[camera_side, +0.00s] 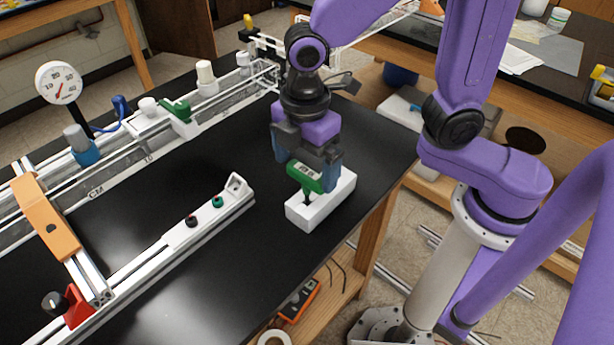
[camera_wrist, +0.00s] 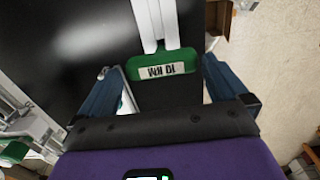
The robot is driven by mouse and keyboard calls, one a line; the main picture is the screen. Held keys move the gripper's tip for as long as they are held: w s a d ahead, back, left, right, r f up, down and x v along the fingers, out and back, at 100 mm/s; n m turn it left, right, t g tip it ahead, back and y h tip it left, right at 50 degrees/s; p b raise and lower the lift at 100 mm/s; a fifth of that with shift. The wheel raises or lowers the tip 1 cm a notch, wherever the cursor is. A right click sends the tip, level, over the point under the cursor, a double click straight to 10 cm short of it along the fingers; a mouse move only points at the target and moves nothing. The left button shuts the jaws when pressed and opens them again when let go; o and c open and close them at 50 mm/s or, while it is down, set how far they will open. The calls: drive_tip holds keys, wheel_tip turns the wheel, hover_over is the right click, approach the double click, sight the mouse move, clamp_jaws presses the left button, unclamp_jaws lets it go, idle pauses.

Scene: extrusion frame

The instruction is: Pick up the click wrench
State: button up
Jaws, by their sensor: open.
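The click wrench appears to be the green-headed tool (camera_side: 304,178) with a pale label. It stands in a white block (camera_side: 336,203) near the right edge of the black table. Its green head also shows in the wrist view (camera_wrist: 163,66). My gripper (camera_side: 307,172) points down over it and is open. In the wrist view my gripper (camera_wrist: 161,82) has one blue finger on each side of the green head, with gaps visible. The lower part of the tool is mostly hidden by the block.
A white rail with black and green knobs (camera_side: 205,215) lies left of the block. The long extrusion frame (camera_side: 150,155) runs along the far left side, with a round dial gauge (camera_side: 59,83). Bare black table (camera_side: 235,265) lies in front.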

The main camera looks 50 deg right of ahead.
sight(307, 171)
drive_tip(key=shift+s+d+f, duration=0.1)
drive_tip(key=shift+f, duration=2.05)
drive_tip(key=c, duration=0.7)
drive_tip(key=shift+r, duration=0.1)
wheel_tip(307, 171, up, 10)
